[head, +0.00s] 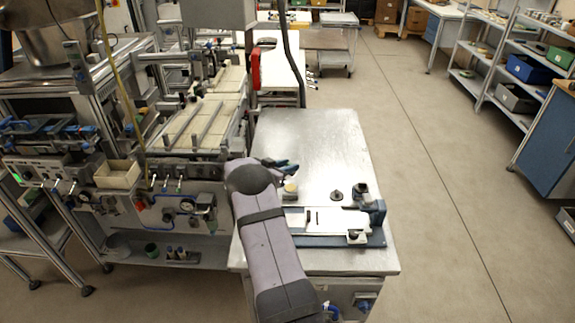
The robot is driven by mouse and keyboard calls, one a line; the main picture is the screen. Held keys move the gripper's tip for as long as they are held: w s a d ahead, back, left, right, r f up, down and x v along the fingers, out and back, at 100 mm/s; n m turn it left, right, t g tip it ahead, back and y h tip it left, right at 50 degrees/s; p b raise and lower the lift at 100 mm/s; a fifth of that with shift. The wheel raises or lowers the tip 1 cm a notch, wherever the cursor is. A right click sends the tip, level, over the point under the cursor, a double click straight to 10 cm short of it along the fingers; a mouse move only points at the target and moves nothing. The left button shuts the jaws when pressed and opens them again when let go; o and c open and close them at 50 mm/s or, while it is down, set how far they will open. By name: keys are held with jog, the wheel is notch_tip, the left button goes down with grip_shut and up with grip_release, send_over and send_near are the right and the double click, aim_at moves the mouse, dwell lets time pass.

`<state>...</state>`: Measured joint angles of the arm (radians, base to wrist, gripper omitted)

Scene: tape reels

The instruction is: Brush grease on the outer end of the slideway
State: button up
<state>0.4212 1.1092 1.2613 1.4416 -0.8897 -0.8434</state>
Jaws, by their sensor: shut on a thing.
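The slideway fixture (375,238) lies at the front right of the metal bench, with a blue base. A pale, bright flat strip (325,219) with a small dark slot runs across it. Dark blocks stand at its right end. A small round pot with a yellowish top (290,187) stands just beyond the strip's left end. My grey arm rises from the bottom, and its dark joint is left of the pot.
A dark round knob-like part (336,196) stands behind the fixture. The metal bench (315,140) is bare at the back. Machinery crowds the left; open floor lies right.

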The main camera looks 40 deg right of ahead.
jog(key=shift+f+b, duration=2.3)
jog(key=shift+f, duration=0.55)
jog(key=shift+f+b, duration=0.35)
jog(key=shift+f, duration=0.3)
notch_tip(320, 180, up, 7)
jog(key=p, duration=0.5)
jog(key=shift+p, duration=0.4)
jog(key=shift+a, duration=0.1)
dwell(0.3)
